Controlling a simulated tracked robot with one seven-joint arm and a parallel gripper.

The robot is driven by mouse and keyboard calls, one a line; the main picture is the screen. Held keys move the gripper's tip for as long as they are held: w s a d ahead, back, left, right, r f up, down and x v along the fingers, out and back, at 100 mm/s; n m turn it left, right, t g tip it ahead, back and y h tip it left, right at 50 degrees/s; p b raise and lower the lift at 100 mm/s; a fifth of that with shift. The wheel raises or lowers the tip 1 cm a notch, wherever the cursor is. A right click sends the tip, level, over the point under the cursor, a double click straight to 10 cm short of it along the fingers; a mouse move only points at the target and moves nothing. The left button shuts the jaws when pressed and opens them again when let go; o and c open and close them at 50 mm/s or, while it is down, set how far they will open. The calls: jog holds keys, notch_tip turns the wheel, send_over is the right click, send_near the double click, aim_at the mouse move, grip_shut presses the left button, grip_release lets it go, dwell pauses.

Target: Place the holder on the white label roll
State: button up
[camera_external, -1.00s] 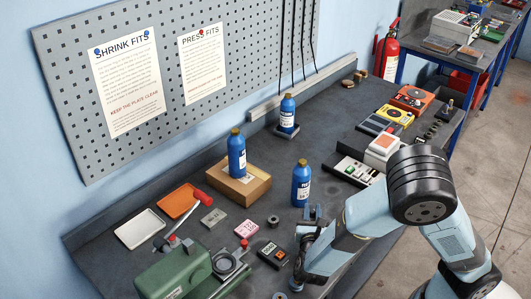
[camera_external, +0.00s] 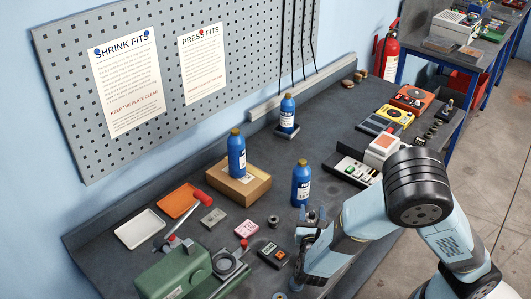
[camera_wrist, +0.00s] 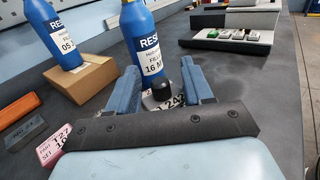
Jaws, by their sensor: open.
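My gripper (camera_external: 312,211) is open, low over the bench just in front of a blue bottle. In the wrist view its two blue fingers (camera_wrist: 160,65) stand apart. Between them is a small dark cylinder (camera_wrist: 163,78), which may be the holder; its lower end is hard to make out. A white printed piece with large digits (camera_wrist: 152,101) shows below and around it, perhaps the label roll. I cannot tell whether the cylinder rests on it. In the external view this spot is small and partly hidden by the gripper.
The blue bottle (camera_external: 301,184) stands close behind my fingers. Another bottle (camera_external: 237,156) stands on a cardboard box (camera_external: 257,189).

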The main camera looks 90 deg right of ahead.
jog(key=w+a, duration=0.2)
jog(key=a, duration=1)
jog(key=s+a+r+m+t+y, duration=0.4)
jog(key=s+a+r+m+y, duration=0.3)
jog(key=s+r+m+y, duration=0.1)
jog(key=s+a+r+m+t+y, duration=0.4)
jog(key=s+a+r+m+y, duration=0.3)
jog(key=s+r+m+y, duration=0.1)
jog(key=s+r+y, duration=0.1)
jog(key=s+r, duration=0.1)
jog(key=s, duration=0.1)
jog(key=shift+s+a+r+y, duration=0.2)
jog(key=shift+a+r+y, duration=0.1)
jog(key=shift+a+y, duration=0.1)
jog(key=shift+o, duration=0.4)
